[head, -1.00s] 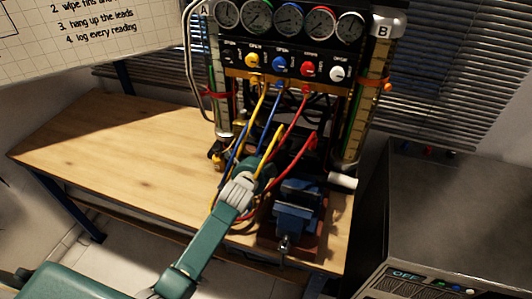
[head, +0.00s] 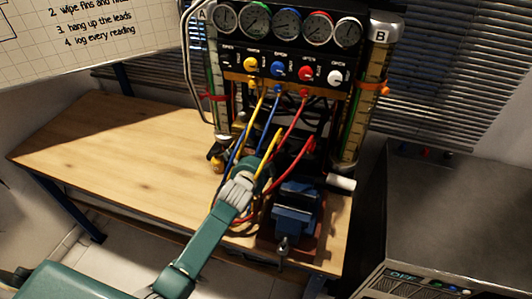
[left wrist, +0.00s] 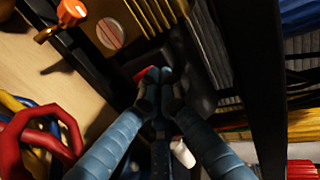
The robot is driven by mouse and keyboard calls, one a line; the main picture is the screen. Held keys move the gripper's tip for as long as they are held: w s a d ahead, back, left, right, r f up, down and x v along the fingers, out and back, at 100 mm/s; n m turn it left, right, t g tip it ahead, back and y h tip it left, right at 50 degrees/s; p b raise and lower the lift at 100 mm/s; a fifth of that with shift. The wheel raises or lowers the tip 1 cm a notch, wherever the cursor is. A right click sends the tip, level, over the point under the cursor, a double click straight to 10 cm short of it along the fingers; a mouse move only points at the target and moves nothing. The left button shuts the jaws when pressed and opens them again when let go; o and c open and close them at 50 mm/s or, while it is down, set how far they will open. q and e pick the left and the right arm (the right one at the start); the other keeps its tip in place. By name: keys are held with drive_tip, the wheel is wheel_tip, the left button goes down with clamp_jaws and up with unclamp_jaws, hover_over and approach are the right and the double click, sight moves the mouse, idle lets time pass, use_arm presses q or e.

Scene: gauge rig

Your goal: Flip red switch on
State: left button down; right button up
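A small red piece (left wrist: 148,73), likely the red switch, shows just beyond my fingertips in the left wrist view. It is partly hidden by the fingers, so I cannot tell its position or whether I touch it. My left gripper (left wrist: 161,95) has blue-grey fingers that converge with their tips together, and nothing is seen held between them. In the head view my left arm reaches into the rig behind the hoses, and its fingers are hidden there. My right gripper is in neither view.
Yellow, blue and red hoses (head: 290,125) hang from the knob panel (head: 232,62) around my wrist. A blue vise (head: 296,210) stands right of my arm. An orange valve handle (left wrist: 70,13) is at upper left in the wrist view. The bench's left side (head: 110,145) is clear.

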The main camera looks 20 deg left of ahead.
use_arm(q)
drive_tip(key=v, duration=0.8)
idle(0.4)
